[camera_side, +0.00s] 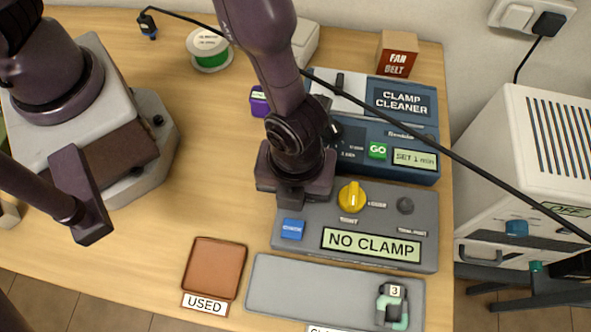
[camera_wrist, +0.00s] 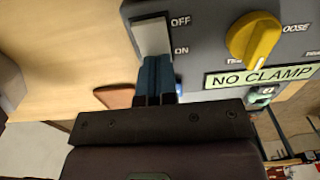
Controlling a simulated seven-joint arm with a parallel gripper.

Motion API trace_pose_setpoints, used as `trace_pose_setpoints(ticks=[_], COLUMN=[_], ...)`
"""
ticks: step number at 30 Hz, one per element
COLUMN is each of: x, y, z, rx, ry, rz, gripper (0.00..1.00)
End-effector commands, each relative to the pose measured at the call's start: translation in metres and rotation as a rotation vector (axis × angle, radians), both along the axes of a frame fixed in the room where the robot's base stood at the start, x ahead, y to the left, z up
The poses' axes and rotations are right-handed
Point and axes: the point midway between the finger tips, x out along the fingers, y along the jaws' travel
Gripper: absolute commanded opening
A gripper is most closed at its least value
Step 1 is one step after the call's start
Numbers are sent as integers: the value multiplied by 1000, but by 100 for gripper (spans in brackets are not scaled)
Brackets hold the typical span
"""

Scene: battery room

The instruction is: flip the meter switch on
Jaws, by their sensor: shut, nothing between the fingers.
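The meter (camera_side: 400,255) is a grey box with a yellow knob (camera_side: 352,197), a blue button (camera_side: 292,228) and a lit display reading NO CLAMP (camera_side: 371,244). In the wrist view, its white rocker switch (camera_wrist: 150,37) lies between the labels OFF at the top and ON below. My gripper (camera_wrist: 158,62) is shut and empty, its blue fingertips right at the ON end of the switch. I cannot tell whether they touch it or which way the rocker is tilted. In the side view my gripper (camera_side: 290,203) is over the meter's left back part and hides the switch.
A blue clamp cleaner (camera_side: 425,171) stands directly behind the meter. In front lie a grey tray (camera_side: 310,289) with a clamp (camera_side: 391,305) marked 3 and a brown USED tray (camera_side: 214,268). A black cable crosses the side view.

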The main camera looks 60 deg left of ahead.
Motion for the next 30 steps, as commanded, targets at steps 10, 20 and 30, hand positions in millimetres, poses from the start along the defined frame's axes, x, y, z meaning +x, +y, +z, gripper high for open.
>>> trace_pose_setpoints(ticks=[10, 20, 30], x=[-3, -2, 10], y=[-4, -4, 8], z=[-10, -10, -5], rx=[-21, -21, -18], ry=[7, 7, 3], rz=[-11, -12, -4], gripper=[0, 0, 0])
